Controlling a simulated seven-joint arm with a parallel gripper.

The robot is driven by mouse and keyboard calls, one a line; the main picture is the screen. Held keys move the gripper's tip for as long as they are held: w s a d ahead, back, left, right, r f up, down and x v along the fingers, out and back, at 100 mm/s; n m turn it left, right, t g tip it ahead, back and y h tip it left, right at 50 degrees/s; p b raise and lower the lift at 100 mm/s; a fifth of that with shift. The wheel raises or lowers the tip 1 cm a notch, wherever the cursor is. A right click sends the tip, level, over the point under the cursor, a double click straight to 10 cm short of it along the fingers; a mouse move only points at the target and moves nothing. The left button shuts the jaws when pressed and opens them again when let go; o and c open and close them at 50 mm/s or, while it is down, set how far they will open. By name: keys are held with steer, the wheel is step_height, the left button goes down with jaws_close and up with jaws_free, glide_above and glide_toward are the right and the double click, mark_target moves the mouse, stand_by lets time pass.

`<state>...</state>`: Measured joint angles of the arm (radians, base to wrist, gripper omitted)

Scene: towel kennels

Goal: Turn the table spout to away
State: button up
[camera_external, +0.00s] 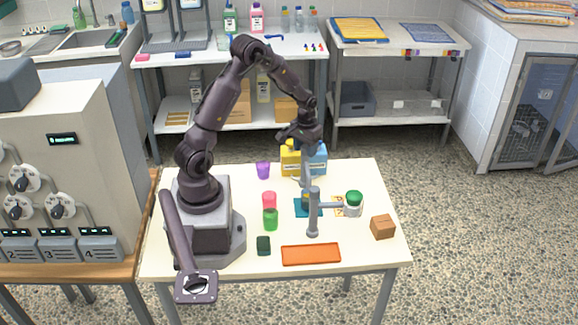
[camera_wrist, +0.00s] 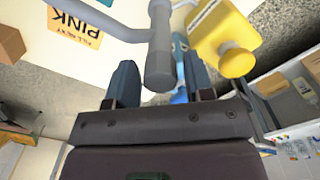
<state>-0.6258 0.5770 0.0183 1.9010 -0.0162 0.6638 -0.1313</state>
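The table spout (camera_external: 313,214) is a grey upright post on the white table, with a side arm pointing right in the external view. In the wrist view the spout (camera_wrist: 159,52) has its post end near the middle, and its arm runs to the upper left. My gripper (camera_external: 305,184) points down, close behind the spout's top. In the wrist view my gripper (camera_wrist: 161,82) has its two fingers wide apart, with the post's end showing in the gap between them. I cannot tell whether a finger touches the post.
A green-lidded jar (camera_external: 354,203) stands by the spout arm's end. A yellow bottle (camera_external: 290,160) and a blue container (camera_external: 318,161) stand behind. An orange tray (camera_external: 311,254) lies in front, a brown box (camera_external: 383,227) right.

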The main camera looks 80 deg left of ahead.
jaws_close()
steer(key=shift+n, duration=0.3)
steer(key=n, duration=0.3)
steer(key=shift+n, duration=0.4)
steer(key=n, duration=0.9)
steer(key=shift+r+n, duration=0.1)
steer(key=shift+n, duration=2.2)
